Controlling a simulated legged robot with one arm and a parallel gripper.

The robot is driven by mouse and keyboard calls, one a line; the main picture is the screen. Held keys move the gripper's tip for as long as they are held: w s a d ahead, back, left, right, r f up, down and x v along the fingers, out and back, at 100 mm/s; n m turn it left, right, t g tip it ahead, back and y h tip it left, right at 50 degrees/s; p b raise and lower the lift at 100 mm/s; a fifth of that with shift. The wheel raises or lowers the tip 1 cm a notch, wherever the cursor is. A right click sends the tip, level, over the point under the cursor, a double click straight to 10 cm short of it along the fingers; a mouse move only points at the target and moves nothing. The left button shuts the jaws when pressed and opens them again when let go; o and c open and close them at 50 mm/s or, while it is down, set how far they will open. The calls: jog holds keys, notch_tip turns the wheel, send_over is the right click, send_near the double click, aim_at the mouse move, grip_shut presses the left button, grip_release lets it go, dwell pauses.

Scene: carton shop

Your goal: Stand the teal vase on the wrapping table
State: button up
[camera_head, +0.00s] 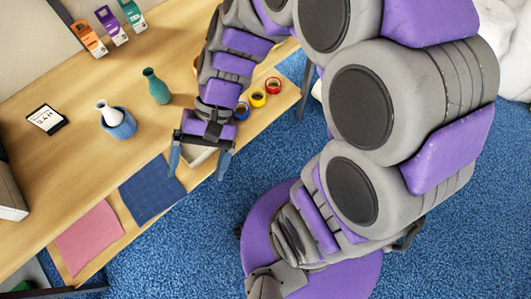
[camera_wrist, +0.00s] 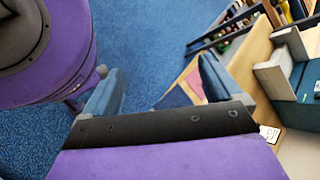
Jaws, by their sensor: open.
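The teal vase (camera_head: 157,87) stands upright on the wooden table (camera_head: 70,165), towards its back and right of a blue bowl. I cannot make the vase out in the wrist view. My gripper (camera_head: 198,168) is open and empty, with its two blue fingers spread apart. It is near the table's front edge, in front of and to the right of the vase, apart from it. In the wrist view my gripper (camera_wrist: 158,85) has mostly blue floor between its fingers.
A white vase (camera_head: 103,108) stands in the blue bowl (camera_head: 122,130). A card (camera_head: 46,119) lies to its left. Blue cloth (camera_head: 151,189) and pink cloth (camera_head: 88,236) lie along the front. Tape rolls (camera_head: 258,98) are right of my gripper. Small cartons (camera_head: 111,26) line the back.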

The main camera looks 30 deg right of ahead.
jog(key=s+d+n+t+h, duration=0.1)
jog(key=s+d+h, duration=0.2)
jog(key=d, duration=0.4)
jog(key=s+d+r+n+t+h, duration=0.1)
jog(key=s+d+h, duration=0.3)
jog(key=d, duration=0.4)
jog(key=shift+s+t+h, duration=0.15)
jog(key=shift+t+h, duration=0.15)
jog(key=shift+t, duration=0.4)
